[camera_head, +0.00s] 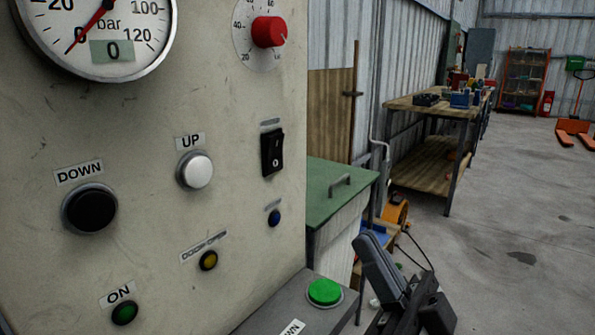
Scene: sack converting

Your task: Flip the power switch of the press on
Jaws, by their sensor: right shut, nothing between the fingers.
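The press's power switch (272,152) is a black rocker marked "0" at its lower half, on the right side of the beige control panel (130,130). My right gripper (372,245) is dark grey and shows at the bottom, right of the panel and below the switch. It is shut and empty, and touches nothing that I can see. My left gripper is not in view.
On the panel are a white UP button (195,171), a black DOWN button (90,208), a red knob (268,32) and a gauge (95,25). A green button (324,292) sits on a ledge below. A green-topped cabinet (335,190) stands behind; open floor lies right.

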